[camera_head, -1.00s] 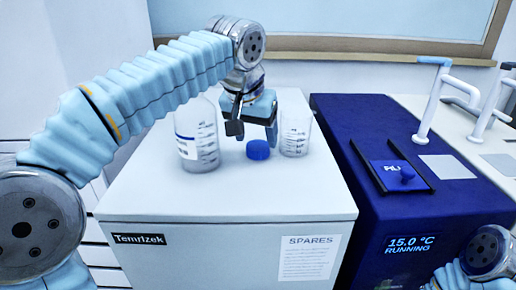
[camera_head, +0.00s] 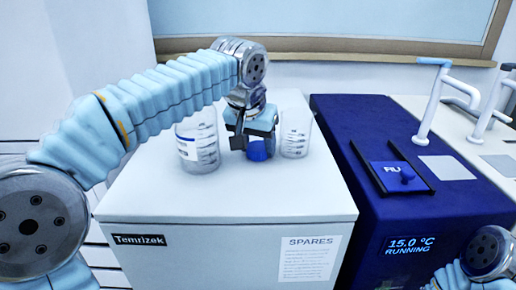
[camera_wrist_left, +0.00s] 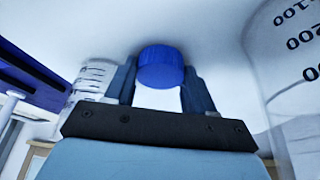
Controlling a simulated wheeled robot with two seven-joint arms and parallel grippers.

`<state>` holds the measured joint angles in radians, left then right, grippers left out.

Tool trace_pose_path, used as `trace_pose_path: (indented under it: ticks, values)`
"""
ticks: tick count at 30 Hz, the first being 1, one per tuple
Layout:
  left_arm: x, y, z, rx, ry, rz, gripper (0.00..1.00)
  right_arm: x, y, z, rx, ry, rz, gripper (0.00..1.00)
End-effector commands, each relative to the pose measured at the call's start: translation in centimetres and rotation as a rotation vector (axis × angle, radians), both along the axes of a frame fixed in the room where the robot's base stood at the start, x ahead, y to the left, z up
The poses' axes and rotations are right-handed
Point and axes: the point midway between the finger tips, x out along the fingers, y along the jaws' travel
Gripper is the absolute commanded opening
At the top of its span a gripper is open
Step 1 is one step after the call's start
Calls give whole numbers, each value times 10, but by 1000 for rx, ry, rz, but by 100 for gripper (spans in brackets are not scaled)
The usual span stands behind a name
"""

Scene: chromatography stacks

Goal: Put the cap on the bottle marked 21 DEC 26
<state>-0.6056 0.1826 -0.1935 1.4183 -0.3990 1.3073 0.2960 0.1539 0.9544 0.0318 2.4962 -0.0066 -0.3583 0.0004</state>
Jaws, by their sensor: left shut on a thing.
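The blue cap (camera_head: 257,151) sits on the white top, between the bottle and a clear beaker. My left gripper (camera_head: 252,146) reaches down over it and is shut on it. In the left wrist view the cap (camera_wrist_left: 161,66) is between the two fingers (camera_wrist_left: 163,85). The clear bottle (camera_head: 199,152) stands upright just left of the gripper; its upper part is hidden behind my arm. It has a white label whose text is too small to read. In the wrist view this graduated bottle (camera_wrist_left: 298,70) is at the right. My right gripper is out of view.
The clear graduated beaker (camera_head: 296,135) stands close right of the gripper. The white cabinet top (camera_head: 240,195) is free in front.

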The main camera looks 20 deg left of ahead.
Motion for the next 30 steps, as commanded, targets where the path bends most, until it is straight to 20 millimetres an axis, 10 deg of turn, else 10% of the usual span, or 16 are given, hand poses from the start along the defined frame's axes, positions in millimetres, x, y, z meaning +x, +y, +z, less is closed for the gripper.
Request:
trace_pose_path:
  ticks: [13, 30]
  values:
    - [1, 0, 32, -2, -3, 1, 25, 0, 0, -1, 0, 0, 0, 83]
    - [-105, -45, 119, -1, -2, -4, 25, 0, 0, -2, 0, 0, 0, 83]
